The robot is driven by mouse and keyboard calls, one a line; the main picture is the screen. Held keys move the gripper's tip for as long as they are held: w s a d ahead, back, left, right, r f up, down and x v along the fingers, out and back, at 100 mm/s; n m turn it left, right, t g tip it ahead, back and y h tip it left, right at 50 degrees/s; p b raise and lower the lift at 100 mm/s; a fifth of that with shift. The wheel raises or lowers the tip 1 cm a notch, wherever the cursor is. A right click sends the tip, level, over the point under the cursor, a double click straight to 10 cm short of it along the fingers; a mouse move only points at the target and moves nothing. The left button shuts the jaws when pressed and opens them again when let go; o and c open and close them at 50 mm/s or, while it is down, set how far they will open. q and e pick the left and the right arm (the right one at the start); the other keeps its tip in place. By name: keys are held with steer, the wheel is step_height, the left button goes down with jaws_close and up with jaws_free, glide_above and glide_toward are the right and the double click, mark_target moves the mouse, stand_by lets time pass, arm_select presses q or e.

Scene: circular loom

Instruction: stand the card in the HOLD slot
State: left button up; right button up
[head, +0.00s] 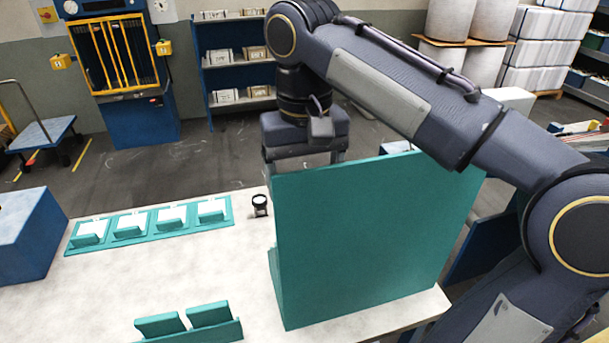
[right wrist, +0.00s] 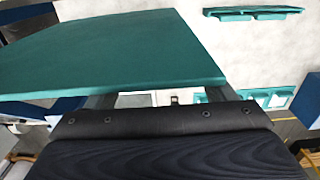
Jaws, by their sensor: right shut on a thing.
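My right gripper (head: 306,160) reaches down behind the top edge of a large upright teal panel (head: 370,240). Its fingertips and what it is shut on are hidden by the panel. In the right wrist view the panel (right wrist: 110,55) also covers the fingertips. A teal strip (head: 150,228) on the white table holds several pockets with white card-like pieces in them. A teal rack (head: 215,334) with two tilted plates stands at the front edge of the picture. I cannot read a HOLD label or single out the card. My left gripper is not in view.
A small black-rimmed object (head: 260,205) stands on the table (head: 230,275) just left of the panel. A blue box (head: 28,235) is at the left. The table between strip and rack is clear. Shelves and a trolley stand behind on the floor.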

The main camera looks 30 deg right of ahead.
steer(key=shift+r, duration=0.1)
stand_by(0.3)
steer(key=shift+f+b, duration=1.35)
steer(key=shift+f, duration=0.95)
steer(key=o, duration=1.1)
steer(key=shift+r, duration=0.1)
step_height(320, 180, up, 8)
steer(key=shift+f+p, duration=0.2)
steer(key=shift+p, duration=0.6)
